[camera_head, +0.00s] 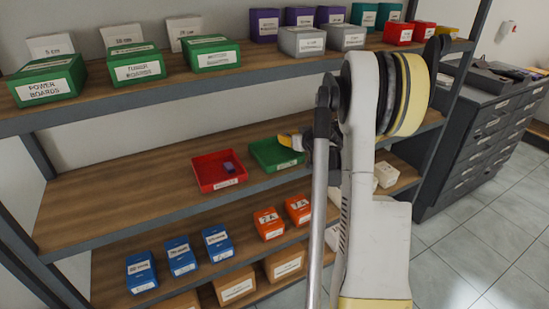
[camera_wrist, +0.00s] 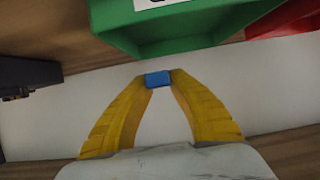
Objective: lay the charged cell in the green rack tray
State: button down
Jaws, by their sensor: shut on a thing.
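The green rack tray (camera_head: 268,160) is on the middle shelf. It also shows at the top of the wrist view (camera_wrist: 185,43). My gripper (camera_wrist: 157,79) has yellow fingers shut on a small blue cell (camera_wrist: 157,80), held at the fingertips. In the wrist view the cell appears just outside the tray's near wall; its height over the tray is unclear. In the head view a yellow finger of my gripper (camera_head: 287,141) shows over the tray's right part, and the held cell cannot be made out. A second dark-blue cell (camera_head: 229,168) lies in the red tray (camera_head: 205,184).
The red tray is left of the green tray in the head view; its edge shows in the wrist view (camera_wrist: 285,20). The upper shelf (camera_head: 265,68) with boxes runs above. Orange boxes (camera_head: 269,223) stand below. The middle shelf left of the red tray is bare.

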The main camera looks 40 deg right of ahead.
jog(key=w+a+f, duration=0.1)
jog(key=w+a+f+b, duration=0.1)
jog(key=a, duration=0.1)
jog(key=shift+w+a+f, duration=0.15)
jog(key=shift+w+f, duration=0.05)
jog(key=shift+f, duration=0.15)
notch_tip(320, 180, down, 4)
jog(key=shift+b, duration=1.05)
jog(key=shift+r, duration=0.15)
jog(key=c, duration=1.3)
grip_release()
